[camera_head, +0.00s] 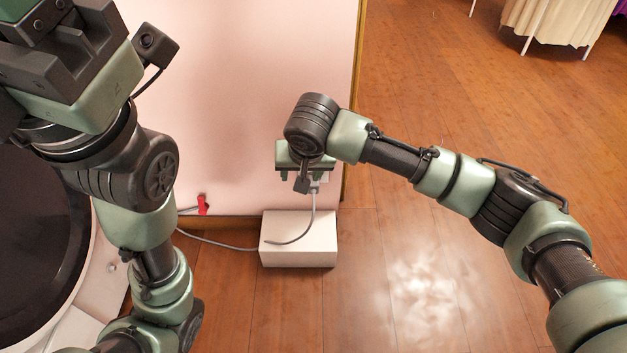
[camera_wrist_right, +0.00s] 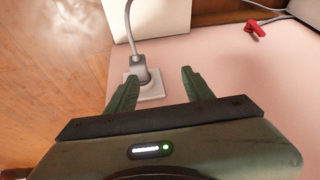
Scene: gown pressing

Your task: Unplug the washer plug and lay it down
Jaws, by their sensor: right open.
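The grey washer plug (camera_wrist_right: 138,68) sits in a pale socket plate (camera_wrist_right: 153,90) on the pink panel, with its grey cord leading away from it. In the head view the plug (camera_head: 313,187) shows partly, beside my right gripper (camera_head: 298,176). In the right wrist view my right gripper (camera_wrist_right: 160,76) is open. Its fingers reach toward the socket, with the plug close to the left finger; whether they touch is unclear. My left gripper (camera_head: 62,48) is at the upper left, away from the plug, and its fingertips are not clearly visible.
A white box (camera_head: 298,240) stands on the wooden floor below the socket, with cord running over it. A red object (camera_head: 203,205) is by the panel's lower edge. The washer's dark round door (camera_head: 38,230) is at left. Floor right of the box is clear.

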